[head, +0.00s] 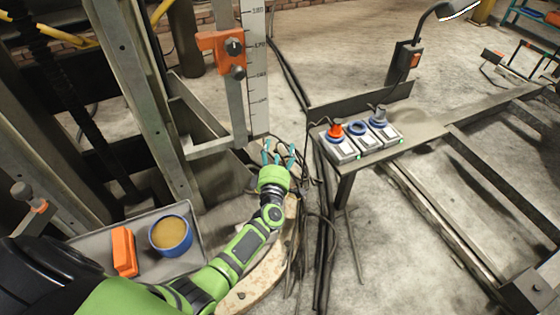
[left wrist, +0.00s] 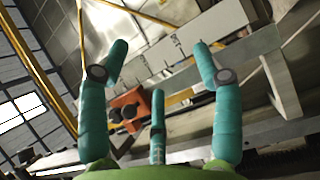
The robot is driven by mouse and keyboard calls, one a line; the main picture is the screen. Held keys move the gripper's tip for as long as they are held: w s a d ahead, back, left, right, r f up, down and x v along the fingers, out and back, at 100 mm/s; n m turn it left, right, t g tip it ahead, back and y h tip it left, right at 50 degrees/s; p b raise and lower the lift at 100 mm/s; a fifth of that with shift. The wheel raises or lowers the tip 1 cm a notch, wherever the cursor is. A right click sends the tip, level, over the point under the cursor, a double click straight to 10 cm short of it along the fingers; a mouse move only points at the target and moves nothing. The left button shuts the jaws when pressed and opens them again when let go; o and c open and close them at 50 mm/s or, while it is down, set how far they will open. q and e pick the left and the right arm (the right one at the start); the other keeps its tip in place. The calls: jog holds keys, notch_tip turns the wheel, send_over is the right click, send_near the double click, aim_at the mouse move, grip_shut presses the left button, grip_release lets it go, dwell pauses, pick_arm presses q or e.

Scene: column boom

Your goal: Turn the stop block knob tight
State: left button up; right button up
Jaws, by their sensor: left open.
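The orange stop block (head: 212,42) is on the upright rail beside the white scale. A dark knob (head: 233,47) sits on its face, and another dark knob (head: 238,72) sits just below. The block also shows between the fingers in the left wrist view (left wrist: 130,98), farther off, with its dark knobs at its lower left. My left gripper (head: 279,153) is open and empty, its teal fingers spread. It is below the block and to its right, near the rail's foot, apart from the knobs. My right gripper is not in view.
A grey tray (head: 204,238) at lower left holds an orange block (head: 123,250) and a blue-rimmed tub (head: 170,233). A bench with switch boxes (head: 340,149) stands right of my gripper. Dark cables (head: 322,225) hang beside my arm.

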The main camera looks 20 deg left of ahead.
pick_arm(q)
jog(key=shift+s+d+f+m+h, duration=0.2)
jog(key=shift+f+m, duration=0.1)
jog(key=shift+f, duration=0.15)
jog(key=shift+s+d+f+m+h, duration=0.1)
jog(key=shift+d+f+m+h, duration=0.1)
jog(key=shift+f+m, duration=0.15)
jog(key=shift+s+d+f+m+h, duration=0.15)
jog(key=shift+f+m+h, duration=0.1)
jog(key=shift+f, duration=0.25)
jog(key=s+d+f+m+g+h, duration=0.35)
jog(key=s+f+m, duration=0.25)
jog(key=s+f, duration=0.6)
jog(key=s+d+f+m+g+h, duration=0.2)
jog(key=s+f+m+g, duration=0.4)
jog(key=s+f, duration=0.6)
jog(key=s+a+f+m+g, duration=0.1)
jog(key=s+f+m+g, duration=0.2)
jog(key=s, duration=1)
jog(key=s+a+f+m+g+p, duration=0.1)
jog(key=s+f+m+g, duration=0.2)
jog(key=s+f, duration=0.6)
jog(key=s+m, duration=0.2)
jog(key=s, duration=0.3)
jog(key=shift+s+f+m+g+y, duration=0.25)
jog(key=shift+s+m+g+y, duration=0.05)
jog(key=shift+m+g+y, duration=0.1)
jog(key=shift+a, duration=0.1)
jog(key=c, duration=0.5)
jog(key=shift+s, duration=0.1)
